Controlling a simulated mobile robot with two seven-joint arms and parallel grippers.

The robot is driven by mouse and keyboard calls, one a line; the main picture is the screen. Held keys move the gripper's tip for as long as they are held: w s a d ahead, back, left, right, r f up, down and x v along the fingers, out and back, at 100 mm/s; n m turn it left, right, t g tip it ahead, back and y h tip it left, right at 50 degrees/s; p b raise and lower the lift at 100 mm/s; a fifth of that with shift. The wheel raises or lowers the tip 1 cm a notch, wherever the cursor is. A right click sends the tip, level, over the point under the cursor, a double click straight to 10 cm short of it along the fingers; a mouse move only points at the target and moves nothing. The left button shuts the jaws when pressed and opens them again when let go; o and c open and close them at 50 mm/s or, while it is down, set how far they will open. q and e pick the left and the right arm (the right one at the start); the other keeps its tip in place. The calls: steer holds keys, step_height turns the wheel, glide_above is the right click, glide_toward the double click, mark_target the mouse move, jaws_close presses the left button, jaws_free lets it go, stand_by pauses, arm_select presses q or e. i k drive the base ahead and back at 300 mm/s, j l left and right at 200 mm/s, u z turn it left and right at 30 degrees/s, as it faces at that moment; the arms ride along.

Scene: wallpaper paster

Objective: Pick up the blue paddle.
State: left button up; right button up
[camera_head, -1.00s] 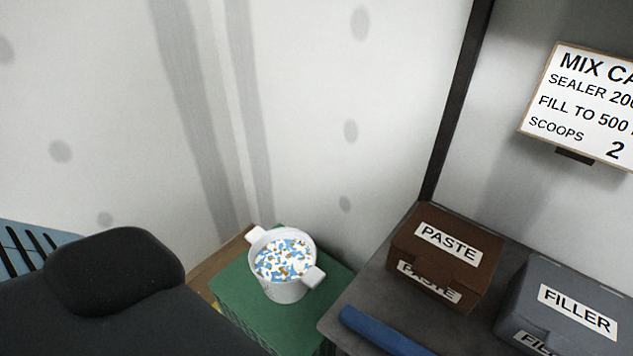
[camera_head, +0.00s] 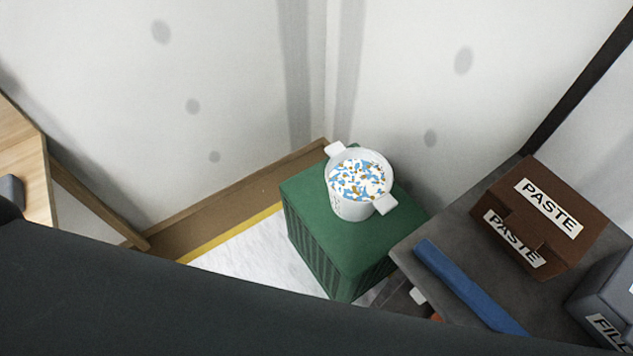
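A long, flat blue bar (camera_head: 468,287) lies along the left edge of the grey bench top at the lower right. I cannot tell whether it is the blue paddle, and no other clear paddle shape shows. Neither of my grippers is in view. A large dark shape, which may be part of my own body, covers the lower left and bottom of the view.
A white two-handled pot (camera_head: 352,204) with blue, white and brown bits stands on a green ribbed box (camera_head: 308,222) in the corner. A brown PASTE box (camera_head: 560,245) and a grey FILLER box (camera_head: 606,285) stand on the grey bench (camera_head: 450,233). Wooden furniture (camera_head: 28,165) is at left.

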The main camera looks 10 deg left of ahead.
mark_target(489, 311)
steer(key=z, duration=1.45)
steer(key=j+z, duration=0.25)
steer(key=j, duration=0.2)
